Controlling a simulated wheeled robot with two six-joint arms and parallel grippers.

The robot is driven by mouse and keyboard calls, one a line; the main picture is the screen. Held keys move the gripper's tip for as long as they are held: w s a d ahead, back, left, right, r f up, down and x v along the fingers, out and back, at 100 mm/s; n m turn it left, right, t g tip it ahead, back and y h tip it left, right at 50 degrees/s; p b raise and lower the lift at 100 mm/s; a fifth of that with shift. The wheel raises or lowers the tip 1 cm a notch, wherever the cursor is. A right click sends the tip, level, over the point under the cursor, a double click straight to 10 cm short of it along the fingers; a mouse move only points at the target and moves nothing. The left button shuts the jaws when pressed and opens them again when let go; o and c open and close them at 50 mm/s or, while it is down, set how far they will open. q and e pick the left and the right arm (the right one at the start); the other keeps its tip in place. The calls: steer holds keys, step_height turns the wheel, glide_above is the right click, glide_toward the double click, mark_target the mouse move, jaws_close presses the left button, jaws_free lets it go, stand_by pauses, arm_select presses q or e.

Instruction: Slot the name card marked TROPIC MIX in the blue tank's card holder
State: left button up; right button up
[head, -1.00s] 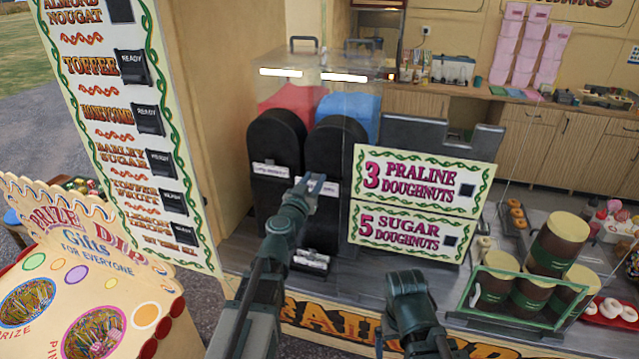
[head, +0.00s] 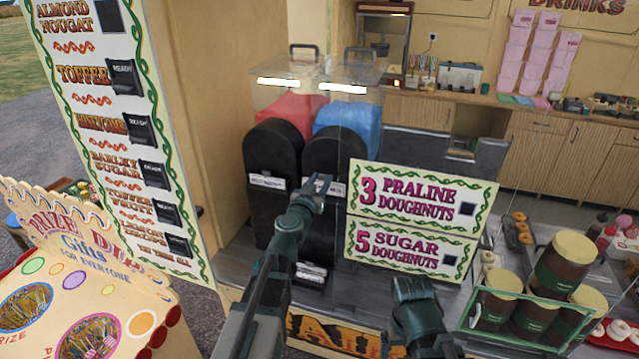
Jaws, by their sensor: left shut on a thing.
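The blue tank (head: 345,117) stands right of the red tank (head: 290,110), each above a black rounded front. My left gripper (head: 318,184) is at the upper middle of the blue tank's black front (head: 340,152), shut on a thin pale name card (head: 338,188). The card lies across this front at the card holder's height. My fingers cover its left part and its lettering is too small to read. I cannot tell whether it sits in the holder. My right arm shows at the bottom centre, its gripper out of view.
The red tank's front carries a white card (head: 267,181). A small stack of pale cards (head: 311,272) lies on the counter below the tanks. The praline doughnuts sign (head: 422,192) stands close on the right. A price board (head: 120,120) stands on the left.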

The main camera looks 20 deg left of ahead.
mark_target(323, 180)
arm_select(q)
steer(key=w, duration=0.2)
steer(key=w+f+b, duration=0.1)
steer(key=w, duration=0.1)
steer(key=shift+w+d+f+b, duration=0.1)
steer(key=shift+w+f+b, duration=0.25)
steer(key=shift+f+b, duration=0.5)
arm_select(e)
step_height(323, 180, down, 3)
steer(key=shift+r, duration=0.1)
arm_select(q)
steer(key=shift+f+b, duration=1.4)
steer(key=shift+f, duration=0.1)
arm_select(e)
steer(key=shift+f, duration=1.45)
arm_select(q)
steer(key=o, duration=1.1)
